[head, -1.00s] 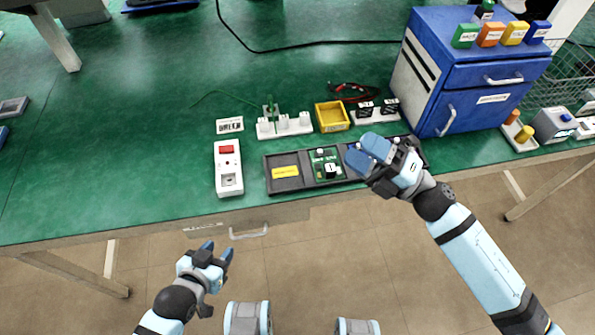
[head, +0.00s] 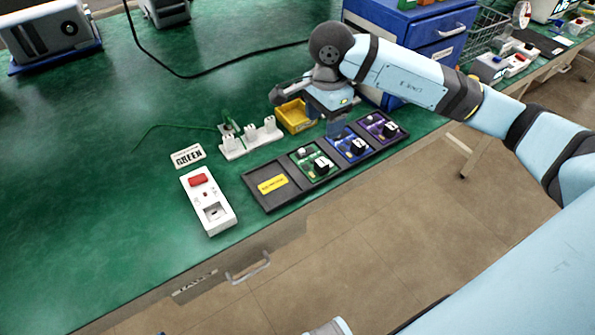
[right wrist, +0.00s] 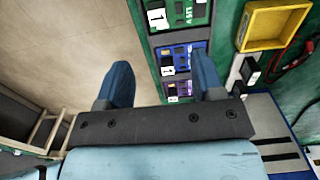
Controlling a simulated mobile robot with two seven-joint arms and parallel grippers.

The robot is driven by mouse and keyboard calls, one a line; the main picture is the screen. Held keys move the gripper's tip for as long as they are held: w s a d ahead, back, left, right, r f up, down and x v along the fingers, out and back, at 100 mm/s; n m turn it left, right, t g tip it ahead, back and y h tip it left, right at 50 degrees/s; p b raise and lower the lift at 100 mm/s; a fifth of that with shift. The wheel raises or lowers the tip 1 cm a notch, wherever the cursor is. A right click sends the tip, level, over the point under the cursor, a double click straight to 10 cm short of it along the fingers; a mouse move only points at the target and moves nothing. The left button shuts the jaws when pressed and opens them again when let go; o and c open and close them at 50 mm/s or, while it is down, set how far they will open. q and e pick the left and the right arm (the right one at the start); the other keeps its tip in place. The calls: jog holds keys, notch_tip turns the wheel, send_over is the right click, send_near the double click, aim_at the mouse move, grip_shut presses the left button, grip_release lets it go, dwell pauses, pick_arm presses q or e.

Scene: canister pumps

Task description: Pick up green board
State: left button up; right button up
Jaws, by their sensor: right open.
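The green board (head: 312,164) lies in a dark tray (head: 262,206), left of the blue board (head: 350,146) and the purple board (head: 378,127). It carries a black block and a white part. My right gripper (head: 337,124) points down over the tray near the blue board, right of and behind the green board. In the right wrist view its blue fingers (right wrist: 163,82) are spread apart with nothing held. The green board (right wrist: 176,14) shows there at the top, beyond the fingertips. My left gripper is not visible now.
A white device with a red part (head: 207,200) stands left of the tray. A white rack (head: 250,138) and a yellow bin (head: 295,116) stand behind it. A blue cabinet (head: 440,48) stands at the right rear.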

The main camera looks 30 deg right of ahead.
aim_at(324, 161)
jog(key=f, duration=0.8)
jog(key=shift+d+f+b, duration=0.2)
jog(key=shift+d+b, duration=0.05)
jog(key=shift+b, duration=0.05)
jog(key=shift+s+d+f, duration=0.1)
jog(key=shift+s+f, duration=0.05)
jog(key=shift+f, duration=1.2)
jog(key=shift+s+d+f, duration=0.1)
jog(key=shift+f, duration=1.2)
jog(key=c, duration=1)
jog(key=shift+r, duration=0.1)
notch_tip(324, 161, up, 20)
jog(key=shift+f+p, duration=0.1)
jog(key=shift+p, duration=0.55)
